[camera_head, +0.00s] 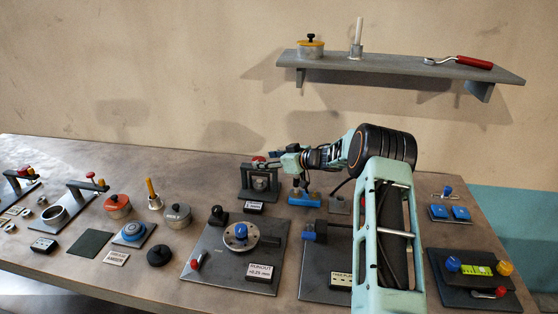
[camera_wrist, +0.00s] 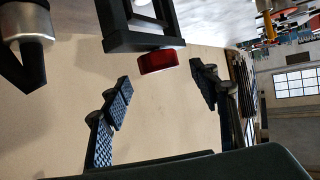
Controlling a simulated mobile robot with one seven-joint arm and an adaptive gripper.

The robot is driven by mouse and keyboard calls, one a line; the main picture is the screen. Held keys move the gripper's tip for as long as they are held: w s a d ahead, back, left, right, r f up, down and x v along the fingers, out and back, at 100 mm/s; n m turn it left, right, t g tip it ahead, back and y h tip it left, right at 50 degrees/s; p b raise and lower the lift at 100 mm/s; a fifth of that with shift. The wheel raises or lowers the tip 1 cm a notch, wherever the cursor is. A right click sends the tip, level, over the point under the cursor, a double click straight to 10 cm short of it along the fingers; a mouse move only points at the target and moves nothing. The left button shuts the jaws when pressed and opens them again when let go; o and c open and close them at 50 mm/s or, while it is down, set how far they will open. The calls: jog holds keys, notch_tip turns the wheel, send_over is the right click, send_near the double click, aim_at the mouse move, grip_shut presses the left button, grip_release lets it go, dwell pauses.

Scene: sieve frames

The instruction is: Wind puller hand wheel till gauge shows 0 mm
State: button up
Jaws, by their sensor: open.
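The puller seems to be a dark upright frame (camera_head: 245,182) at the back middle of the bench, with a red hand wheel (camera_head: 258,159) on top. In the wrist view, the red wheel (camera_wrist: 158,62) shows beyond and between the open fingertips (camera_wrist: 161,77), against the dark frame (camera_wrist: 150,40). I cannot see any contact.
A runout plate (camera_head: 215,265) with a blue-knobbed disc lies in front. My arm crosses another plate (camera_head: 315,285) at its right. A blue-footed stand (camera_head: 305,200) is close by the puller's right. A wall shelf (camera_head: 400,70) hangs above.

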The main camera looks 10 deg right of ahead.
jog(key=v, duration=0.7)
jog(key=shift+s+d+r, duration=0.15)
jog(key=shift+s, duration=0.05)
